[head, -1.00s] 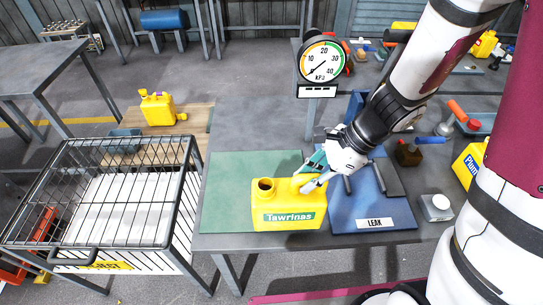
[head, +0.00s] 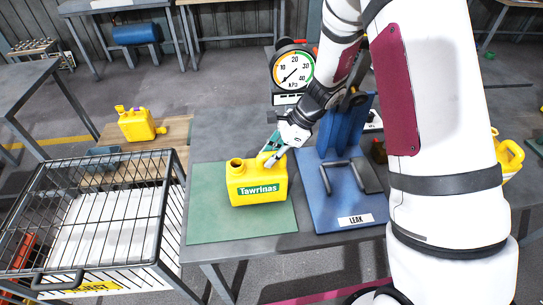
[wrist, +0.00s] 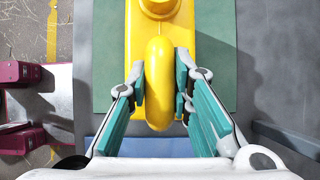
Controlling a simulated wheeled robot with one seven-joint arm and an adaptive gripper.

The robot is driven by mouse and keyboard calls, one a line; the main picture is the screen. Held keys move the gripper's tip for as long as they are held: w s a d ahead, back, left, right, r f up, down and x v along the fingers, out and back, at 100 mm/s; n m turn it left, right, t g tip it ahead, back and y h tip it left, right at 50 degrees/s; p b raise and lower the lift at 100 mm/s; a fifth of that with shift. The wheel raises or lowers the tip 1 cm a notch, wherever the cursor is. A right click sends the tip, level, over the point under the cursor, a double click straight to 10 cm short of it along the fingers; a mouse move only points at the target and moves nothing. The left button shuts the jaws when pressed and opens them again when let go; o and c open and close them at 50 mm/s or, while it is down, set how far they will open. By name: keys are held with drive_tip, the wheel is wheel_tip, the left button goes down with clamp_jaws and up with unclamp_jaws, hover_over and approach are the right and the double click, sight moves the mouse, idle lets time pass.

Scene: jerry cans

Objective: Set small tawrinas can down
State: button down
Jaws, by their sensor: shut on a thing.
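The small yellow Tawrinas can (head: 257,182) is upright at the green mat (head: 215,222) on the grey table in the head view. Its open spout is at the left and its handle at the right. My gripper (head: 272,158) is shut on the handle from the right and above. In the wrist view the teal fingers (wrist: 160,85) stand on both sides of the yellow handle (wrist: 158,75), with the can body (wrist: 160,15) beyond. I cannot tell whether the can's base touches the mat.
A blue LEAK fixture (head: 335,205) stands just right of the mat. A pressure gauge (head: 293,68) is behind. A wire cage bin (head: 95,215) is left of the table. Another yellow can (head: 138,124) stands on a wooden surface. Bare mat shows in front of the can.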

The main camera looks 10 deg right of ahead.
drive_tip(key=shift+f, duration=0.35)
drive_tip(key=c, duration=1.4)
unclamp_jaws()
drive_tip(key=shift+c, duration=0.2)
